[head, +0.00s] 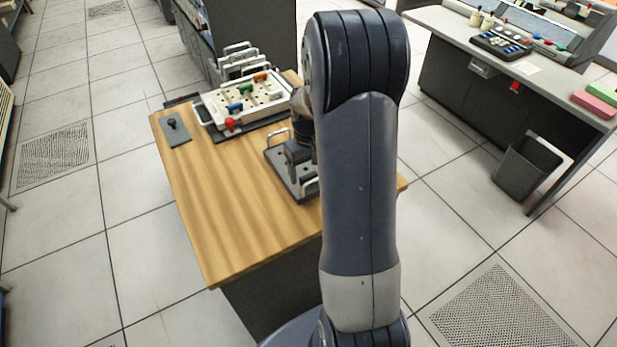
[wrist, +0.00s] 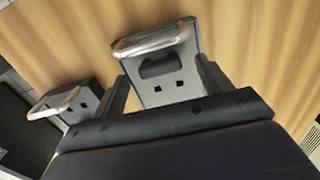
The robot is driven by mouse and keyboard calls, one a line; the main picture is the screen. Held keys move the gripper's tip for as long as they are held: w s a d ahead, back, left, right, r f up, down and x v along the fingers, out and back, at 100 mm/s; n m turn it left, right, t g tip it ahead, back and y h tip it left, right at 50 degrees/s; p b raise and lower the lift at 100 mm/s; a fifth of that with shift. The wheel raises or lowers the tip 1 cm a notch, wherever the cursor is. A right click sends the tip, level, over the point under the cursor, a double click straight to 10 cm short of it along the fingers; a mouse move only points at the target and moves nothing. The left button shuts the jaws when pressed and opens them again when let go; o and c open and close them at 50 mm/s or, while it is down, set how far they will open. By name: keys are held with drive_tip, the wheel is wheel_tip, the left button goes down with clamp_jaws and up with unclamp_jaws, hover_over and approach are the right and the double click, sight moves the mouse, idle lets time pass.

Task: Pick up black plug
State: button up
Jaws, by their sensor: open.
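A small black plug (head: 171,123) stands upright on a flat grey plate (head: 178,136) at the far left corner of the wooden table, in the head view. My gripper (wrist: 162,84) is open, with its two fingers apart and nothing seen between them gripped. In the head view my gripper (head: 299,152) is partly hidden by my arm. It is over a dark grey panel with metal handles (head: 280,173), to the right of the black plug and well apart from it. The wrist view shows this panel (wrist: 165,92) between and beyond the fingers. The black plug is not seen there.
A white pegboard (head: 262,101) with red, blue, green and orange plugs stands at the back of the wooden table (head: 240,225). The table's left and front area is clear. A grey bin (head: 527,167) and a desk (head: 450,30) stand to the right.

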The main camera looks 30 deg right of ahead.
drive_tip(key=shift+f, duration=0.7)
drive_tip(key=shift+c, duration=0.4)
drive_tip(key=c, duration=0.9)
drive_tip(key=shift+o, duration=0.2)
wheel_tip(320, 180, up, 10)
wheel_tip(320, 180, up, 5)
drive_tip(key=p, duration=0.4)
hover_over(309, 175)
